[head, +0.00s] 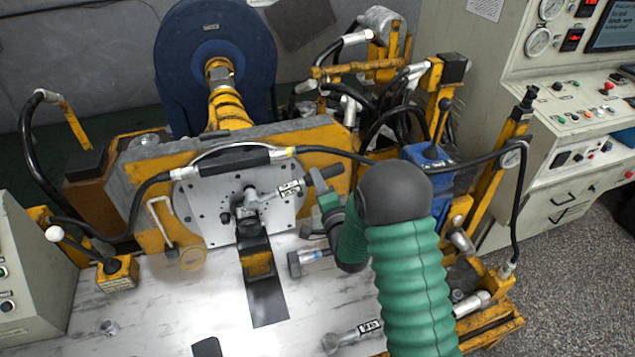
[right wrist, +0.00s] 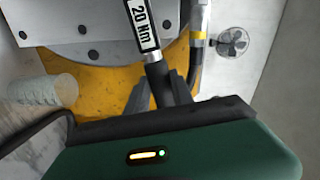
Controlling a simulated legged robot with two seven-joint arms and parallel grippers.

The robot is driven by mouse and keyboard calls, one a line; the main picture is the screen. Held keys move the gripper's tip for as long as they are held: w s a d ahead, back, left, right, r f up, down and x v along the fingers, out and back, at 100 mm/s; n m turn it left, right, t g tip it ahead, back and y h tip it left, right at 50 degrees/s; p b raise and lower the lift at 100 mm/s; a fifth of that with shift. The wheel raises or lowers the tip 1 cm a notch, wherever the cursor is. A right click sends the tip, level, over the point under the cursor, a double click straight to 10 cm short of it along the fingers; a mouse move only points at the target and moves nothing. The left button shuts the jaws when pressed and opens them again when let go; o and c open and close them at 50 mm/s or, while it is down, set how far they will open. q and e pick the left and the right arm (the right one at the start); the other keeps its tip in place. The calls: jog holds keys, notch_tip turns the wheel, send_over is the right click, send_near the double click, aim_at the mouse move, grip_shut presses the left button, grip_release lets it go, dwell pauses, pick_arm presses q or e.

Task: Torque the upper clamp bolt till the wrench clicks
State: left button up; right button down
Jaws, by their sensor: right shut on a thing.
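My right gripper (head: 322,186) reaches in from the right, in front of the plate. It is shut on the dark handle of a torque wrench (head: 272,195). In the right wrist view the wrench label (right wrist: 142,22) reads 20 Nm, and the handle (right wrist: 158,78) sits between the fingers of the right gripper (right wrist: 162,92). The wrench head lies at the clamp (head: 250,228) in the middle of the round-holed metal plate (head: 205,205). The head hides the upper bolt, so I cannot tell whether it is seated on it. My left gripper is out of view.
A black hose (head: 330,151) arches over the plate and runs right. A lever box (head: 117,273) stands left. A control console (head: 565,110) stands right.

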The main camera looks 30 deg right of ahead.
jog(key=shift+w+r, duration=0.2)
jog(key=shift+r, duration=0.05)
jog(key=shift+s+d+f+m+b, duration=0.15)
jog(key=shift+f+m+b, duration=0.75)
jog(key=shift+f+b, duration=0.45)
notch_tip(320, 180, down, 2)
jog(key=shift+m+b, duration=0.6)
jog(key=shift+b, duration=0.2)
jog(key=shift+r, duration=0.25)
jog(key=shift+f, duration=0.2)
